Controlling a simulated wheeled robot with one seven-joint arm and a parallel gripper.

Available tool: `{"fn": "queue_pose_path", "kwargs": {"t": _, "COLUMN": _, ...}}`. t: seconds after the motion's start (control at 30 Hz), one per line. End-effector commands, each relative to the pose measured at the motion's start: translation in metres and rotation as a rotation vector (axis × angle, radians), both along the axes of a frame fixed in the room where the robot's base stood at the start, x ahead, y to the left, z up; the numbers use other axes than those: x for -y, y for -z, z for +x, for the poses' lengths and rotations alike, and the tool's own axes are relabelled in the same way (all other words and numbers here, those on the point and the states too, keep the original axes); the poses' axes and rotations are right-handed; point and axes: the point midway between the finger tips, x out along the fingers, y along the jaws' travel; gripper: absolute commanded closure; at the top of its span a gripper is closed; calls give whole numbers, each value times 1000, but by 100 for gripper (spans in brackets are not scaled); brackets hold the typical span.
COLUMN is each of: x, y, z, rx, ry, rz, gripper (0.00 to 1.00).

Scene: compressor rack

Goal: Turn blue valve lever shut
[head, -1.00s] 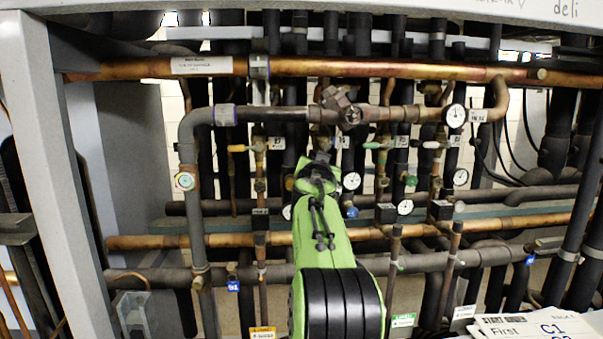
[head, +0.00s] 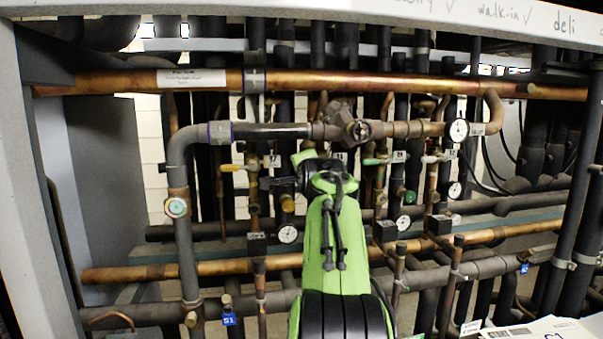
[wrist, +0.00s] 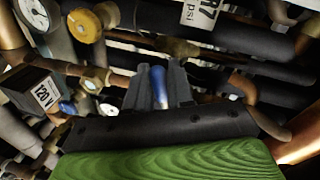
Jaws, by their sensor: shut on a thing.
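The blue valve lever (wrist: 160,88) shows in the wrist view as a short blue handle pointing up between the dark fingers of my gripper (wrist: 161,86). The fingers are closed on it from both sides. The lever's lower end and its valve body are hidden by the fingers and the gripper's body. In the head view my green arm reaches in among the pipes, and I cannot make out the fingers or the lever there.
A yellow round knob (wrist: 85,26), a gauge (wrist: 36,14) and a box marked 120 V (wrist: 34,95) lie close to my gripper. Copper pipe (head: 330,83) runs above the arm. A grey post (head: 40,190) stands at left. Pipes crowd the space, leaving little free room.

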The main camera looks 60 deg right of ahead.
Motion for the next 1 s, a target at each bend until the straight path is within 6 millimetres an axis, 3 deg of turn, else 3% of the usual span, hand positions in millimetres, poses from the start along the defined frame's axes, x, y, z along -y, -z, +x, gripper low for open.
{"fn": "queue_pose_path", "kwargs": {"t": 0.4, "x": -2, "y": -10, "z": 3, "rx": 139, "ry": -4, "rz": 125, "gripper": 100}}
{"fn": "queue_pose_path", "kwargs": {"t": 0.97, "x": -2, "y": -11, "z": 3, "rx": 158, "ry": -3, "rz": 139, "gripper": 100}}
{"fn": "queue_pose_path", "kwargs": {"t": 1.0, "x": -2, "y": -11, "z": 3, "rx": 158, "ry": -2, "rz": 138, "gripper": 72}}
